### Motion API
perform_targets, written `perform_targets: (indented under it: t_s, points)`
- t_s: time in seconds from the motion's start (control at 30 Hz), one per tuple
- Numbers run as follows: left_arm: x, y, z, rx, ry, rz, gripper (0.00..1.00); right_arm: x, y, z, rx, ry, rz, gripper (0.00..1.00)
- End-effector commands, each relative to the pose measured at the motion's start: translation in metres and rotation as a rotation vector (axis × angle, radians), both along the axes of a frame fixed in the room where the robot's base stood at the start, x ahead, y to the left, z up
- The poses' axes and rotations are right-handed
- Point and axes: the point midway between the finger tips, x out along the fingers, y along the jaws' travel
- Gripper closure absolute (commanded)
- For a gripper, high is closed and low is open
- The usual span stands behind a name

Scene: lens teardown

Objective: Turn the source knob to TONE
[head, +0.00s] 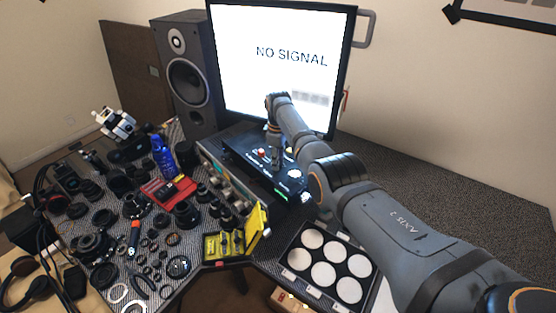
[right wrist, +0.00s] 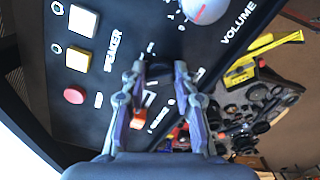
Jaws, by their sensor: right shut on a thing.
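The black control box (head: 258,170) stands below the monitor, with small buttons and knobs on its panel. My right gripper (head: 275,160) reaches down onto this panel. In the right wrist view its fingers (right wrist: 159,70) are closed in around a small dark knob by the SOURCE lettering, which I take to be the source knob. The fingers hide most of that knob, and its pointer cannot be read. A small orange-red part (right wrist: 149,97) shows between the fingers. My left gripper is not in view.
A silver knob (right wrist: 205,8) marked VOLUME, pale square buttons (right wrist: 82,20) by SPEAKER and a red button (right wrist: 74,95) sit near the fingers. The monitor (head: 285,80) reads NO SIGNAL. A speaker (head: 187,82) stands left. Lens parts crowd the left table; bare table lies right.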

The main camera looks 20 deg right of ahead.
Motion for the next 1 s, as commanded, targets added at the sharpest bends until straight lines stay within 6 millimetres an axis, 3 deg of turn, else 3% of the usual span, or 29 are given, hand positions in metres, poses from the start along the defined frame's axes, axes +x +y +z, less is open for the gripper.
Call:
perform_targets:
  t_s: [0.37, 1.0]
  points:
    - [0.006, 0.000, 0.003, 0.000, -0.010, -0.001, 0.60, 0.000, 0.000, 0.001, 0.000, 0.000, -0.061, 1.00]
    - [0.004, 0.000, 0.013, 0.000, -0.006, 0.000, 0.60, 0.001, 0.000, 0.002, 0.000, -0.001, -0.528, 1.00]
